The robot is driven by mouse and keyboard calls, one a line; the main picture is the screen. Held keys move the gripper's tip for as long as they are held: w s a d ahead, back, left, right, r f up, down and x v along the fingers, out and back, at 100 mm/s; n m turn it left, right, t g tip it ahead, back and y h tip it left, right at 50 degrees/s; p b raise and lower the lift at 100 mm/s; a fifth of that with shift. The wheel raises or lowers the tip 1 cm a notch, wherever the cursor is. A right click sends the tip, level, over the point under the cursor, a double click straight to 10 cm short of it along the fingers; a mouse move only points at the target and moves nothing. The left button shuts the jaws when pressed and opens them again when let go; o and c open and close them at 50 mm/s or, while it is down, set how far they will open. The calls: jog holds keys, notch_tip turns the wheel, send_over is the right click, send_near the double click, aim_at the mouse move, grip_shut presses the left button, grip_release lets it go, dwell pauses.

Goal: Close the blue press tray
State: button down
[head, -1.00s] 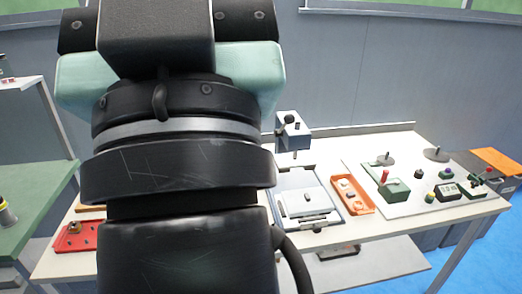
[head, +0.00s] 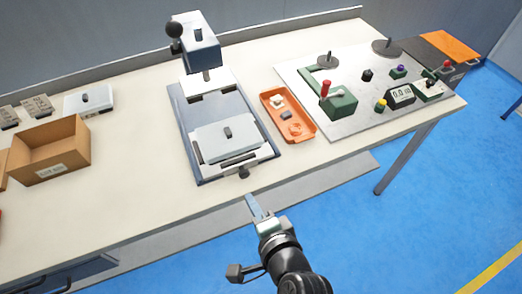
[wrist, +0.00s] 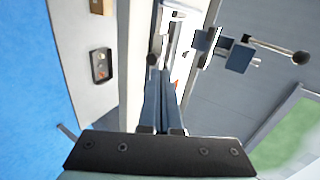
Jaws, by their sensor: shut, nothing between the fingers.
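The blue press (head: 199,55) stands on the workbench, with a black ball on its lever. A light grey tray (head: 265,154) lies pulled out on the dark blue base (head: 178,110) in front of the press column. A grey block with a small dark knob sits on the tray. A dark round handle (head: 244,173) is at the tray's front edge. My gripper (head: 251,199) is shut and empty, just in front of the bench edge and below the handle, apart from it. In the wrist view its blue fingers (wrist: 160,68) are together, and the press (wrist: 225,48) shows beyond them.
An orange parts tray (head: 306,134) lies right of the press base. Further right is a grey panel (head: 350,122) with a green-and-red device and knobs. A cardboard box (head: 82,142) and a grey block (head: 76,103) are at left. Open floor lies in front.

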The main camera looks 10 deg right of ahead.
jog(key=f, duration=0.2)
send_near(232, 170)
notch_tip(232, 170, down, 3)
jog(key=w, duration=0.2)
jog(key=w+a, duration=0.1)
jog(key=w, duration=0.1)
jog(key=shift+w+a+m, duration=0.15)
jog(key=shift+m, duration=0.15)
jog(key=shift+w+a, duration=0.2)
jog(key=shift+w, duration=0.35)
